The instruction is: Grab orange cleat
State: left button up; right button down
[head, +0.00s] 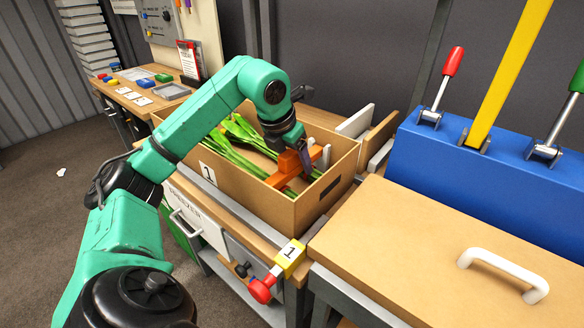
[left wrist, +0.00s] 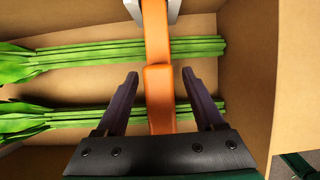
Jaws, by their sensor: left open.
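The orange cleat (head: 287,166) sits inside the cardboard box (head: 267,208), lying across the green tulip stems. In the left wrist view the cleat (left wrist: 159,90) runs up the middle of the picture, between the fingers. My left gripper (head: 304,158) is over the cleat; it also shows in the left wrist view (left wrist: 160,84), open, with one dark finger on each side of the cleat and a gap on both sides. Two bunches of green stems (left wrist: 125,49) lie on the box floor. My right gripper is not in view.
The box walls stand close around the gripper. A blue unit with levers (head: 480,170) and a wooden lid with a white handle (head: 505,275) are at the right. A yellow block with a red knob (head: 290,255) is in front of the box. A workbench (head: 140,95) stands behind left.

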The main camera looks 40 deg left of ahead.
pick_arm(q)
jog(key=shift+r, duration=0.1)
grip_shut()
